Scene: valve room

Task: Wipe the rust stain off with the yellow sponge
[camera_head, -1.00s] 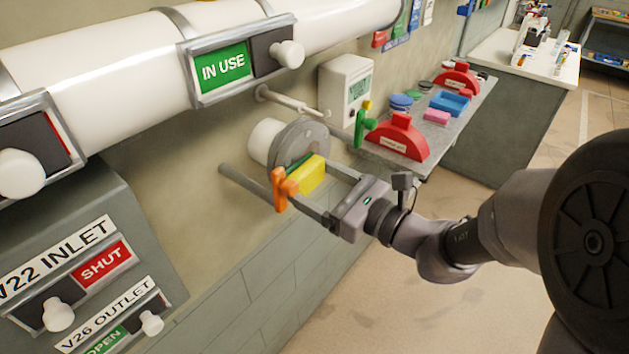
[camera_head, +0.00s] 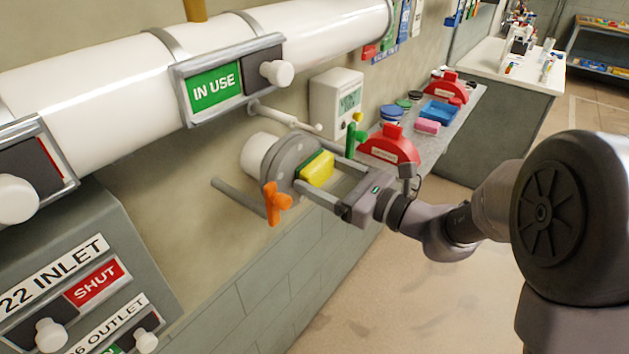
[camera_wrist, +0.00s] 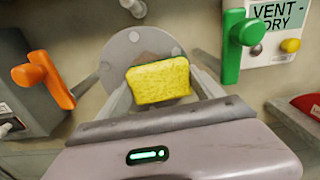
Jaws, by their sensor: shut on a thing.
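The yellow sponge (camera_head: 317,167) with a green backing is between the fingers of my gripper (camera_head: 322,171). In the wrist view the sponge (camera_wrist: 158,80) sits between both fingertips, its green edge away from the palm. My gripper is shut on it. The sponge is in front of the round grey flange (camera_head: 292,160) on the wall stub; I cannot tell whether it touches the flange. The flange also shows behind the sponge in the wrist view (camera_wrist: 128,52).
An orange handle (camera_head: 275,203) is close left of my gripper, and a green handle (camera_head: 355,139) is to its right. A white box (camera_head: 337,98) is on the wall. A bench (camera_head: 440,142) holds red lockout pieces, a blue tray and a pink block.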

